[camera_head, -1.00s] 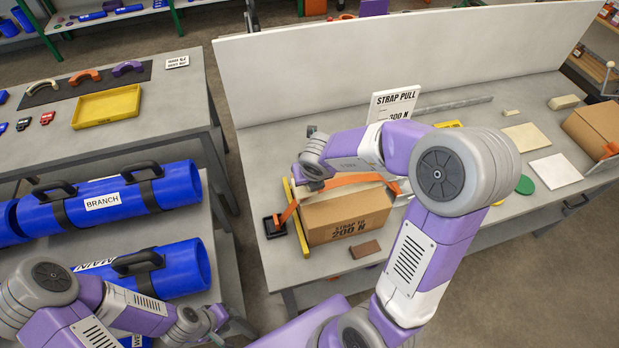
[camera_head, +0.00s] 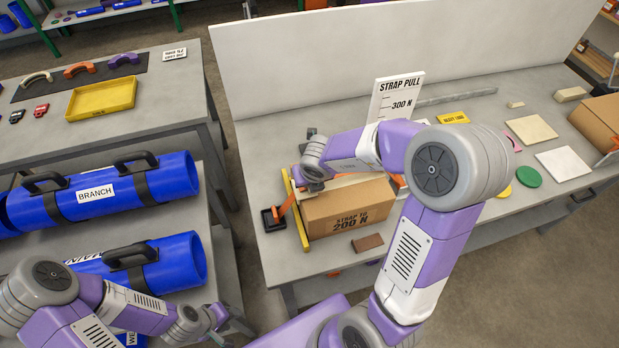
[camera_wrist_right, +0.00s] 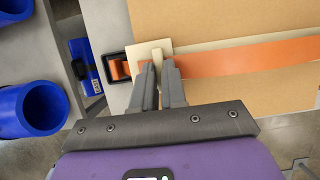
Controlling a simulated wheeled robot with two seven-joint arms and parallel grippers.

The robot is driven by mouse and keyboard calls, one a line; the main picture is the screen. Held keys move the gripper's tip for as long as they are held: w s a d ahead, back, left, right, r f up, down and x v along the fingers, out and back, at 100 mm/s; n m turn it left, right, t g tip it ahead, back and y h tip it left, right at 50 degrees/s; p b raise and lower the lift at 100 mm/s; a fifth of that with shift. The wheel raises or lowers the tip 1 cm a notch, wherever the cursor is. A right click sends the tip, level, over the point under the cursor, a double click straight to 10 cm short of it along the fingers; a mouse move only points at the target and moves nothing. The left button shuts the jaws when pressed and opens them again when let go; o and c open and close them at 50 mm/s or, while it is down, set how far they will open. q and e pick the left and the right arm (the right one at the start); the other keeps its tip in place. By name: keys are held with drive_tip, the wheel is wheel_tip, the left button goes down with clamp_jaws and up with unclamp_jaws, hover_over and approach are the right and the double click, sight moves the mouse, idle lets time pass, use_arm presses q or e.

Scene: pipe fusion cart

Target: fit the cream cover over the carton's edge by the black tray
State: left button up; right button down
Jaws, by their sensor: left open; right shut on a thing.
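The carton (camera_head: 352,212), marked STRAP TO 200 N, sits on the grey bench. The black tray (camera_head: 268,224) lies off its left end, with an orange strap (camera_head: 284,207) running up from it. In the right wrist view the strap (camera_wrist_right: 240,58) crosses the carton's top. My right gripper (camera_wrist_right: 159,68) is shut on the upright fin of the cream cover (camera_wrist_right: 142,48), at the carton's end by the tray (camera_wrist_right: 111,66). The fingers hide part of the cover; whether it is seated on the edge I cannot tell. My left gripper (camera_head: 222,326) is low at the left, open.
A yellow bar (camera_head: 301,226) stands along the carton's left end. A brown block (camera_head: 367,243) lies in front of the carton. The STRAP PULL sign (camera_head: 397,98) stands behind it. Blue pipes (camera_head: 120,196) lie on the left cart. A white panel (camera_head: 400,48) closes the bench's back.

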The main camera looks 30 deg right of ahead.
drive_tip(key=c, duration=1.1)
unclamp_jaws()
drive_tip(key=shift+r, duration=0.1)
drive_tip(key=shift+r+p, duration=2.45)
drive_tip(key=shift+p, duration=0.45)
drive_tip(key=p+v, duration=0.3)
drive_tip(key=v, duration=0.4)
drive_tip(key=shift+s+r, duration=0.2)
drive_tip(key=shift+r, duration=0.05)
